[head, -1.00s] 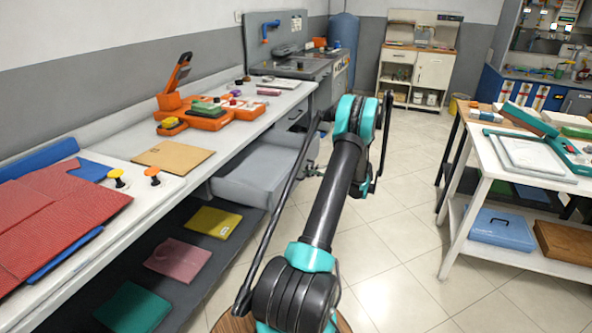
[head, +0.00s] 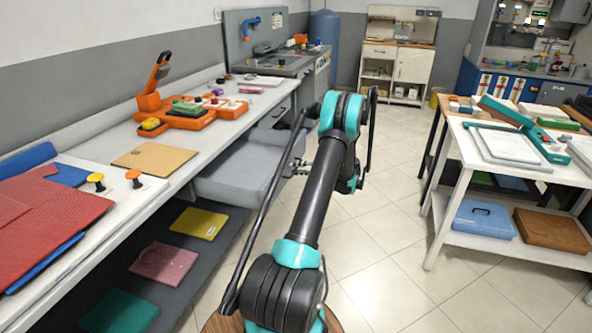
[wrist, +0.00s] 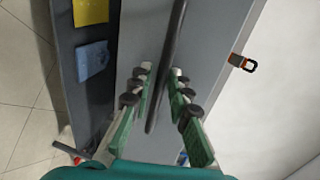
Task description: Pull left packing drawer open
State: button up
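A wide grey drawer (head: 240,172) sticks out from under the long counter in the head view, left of my arm. In the wrist view a grey front panel (wrist: 207,45) fills the middle, with a long dark bar handle (wrist: 167,55) running along it. My gripper (wrist: 160,80) is open, with green-padded fingers on either side of the bar. I cannot tell whether either finger touches it. In the head view my gripper is mostly hidden behind my own arm.
The counter (head: 88,240) holds a red garment, a tan board and an orange tool tray (head: 185,118). A low shelf below holds folded cloths, one yellow (head: 199,223). A white table (head: 470,190) stands at right. Tiled floor is clear between them.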

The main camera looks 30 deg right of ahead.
jog(key=v, duration=1.1)
jog(key=shift+s+d, duration=0.3)
jog(key=shift+s, duration=0.05)
